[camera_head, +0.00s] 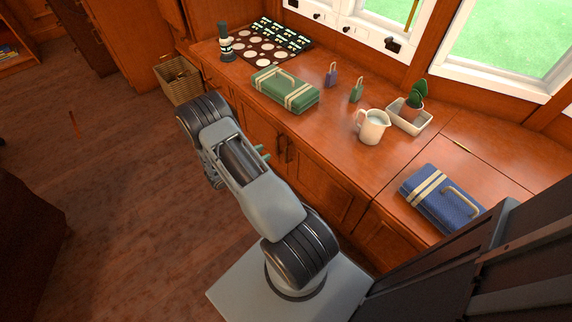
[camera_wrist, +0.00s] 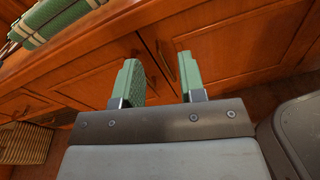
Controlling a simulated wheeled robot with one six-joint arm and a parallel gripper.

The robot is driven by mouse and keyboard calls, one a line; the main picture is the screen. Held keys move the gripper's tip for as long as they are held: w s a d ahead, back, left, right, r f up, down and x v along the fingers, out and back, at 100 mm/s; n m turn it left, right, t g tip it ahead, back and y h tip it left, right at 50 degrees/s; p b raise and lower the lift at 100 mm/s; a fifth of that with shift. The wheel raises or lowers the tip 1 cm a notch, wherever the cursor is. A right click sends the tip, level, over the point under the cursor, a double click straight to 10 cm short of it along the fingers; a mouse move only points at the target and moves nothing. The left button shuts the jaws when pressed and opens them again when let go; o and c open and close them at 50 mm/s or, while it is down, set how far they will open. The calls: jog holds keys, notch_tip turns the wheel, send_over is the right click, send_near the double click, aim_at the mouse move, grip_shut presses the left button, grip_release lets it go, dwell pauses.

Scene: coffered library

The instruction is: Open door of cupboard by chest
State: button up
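Wooden cupboard doors line the front below the counter; one door (camera_head: 262,134) is next to my gripper and another (camera_head: 315,187) is to its right. Both look shut. Dark upright handles (camera_head: 286,150) sit where these doors meet. In the wrist view a door panel (camera_wrist: 235,40) lies beyond my fingers, with a dark handle (camera_wrist: 165,57) between them. My gripper (camera_wrist: 161,80) is open and empty, its green fingers apart. In the head view my gripper (camera_head: 262,153) is mostly hidden by my arm. A green chest with cream straps (camera_head: 283,90) sits on the counter above.
A blue strapped case (camera_head: 440,198), a white jug (camera_head: 373,127), a potted plant in a tray (camera_head: 408,118) and two small padlocks (camera_head: 331,74) stand on the counter. A wicker basket (camera_head: 180,82) stands on the floor at the cupboards' far end. The floor (camera_head: 110,200) on the left is open.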

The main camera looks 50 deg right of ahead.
notch_tip(320, 180, down, 14)
jog(key=d+n+t+h+b, duration=0.1)
jog(key=n+t+b, duration=0.3)
jog(key=n, duration=0.1)
jog(key=b, duration=0.3)
send_over(286, 163)
jog(key=shift+w+d+r, duration=0.15)
jog(key=shift+w+d, duration=0.05)
jog(key=shift+d, duration=0.05)
jog(key=shift+c, duration=0.4)
grip_shut()
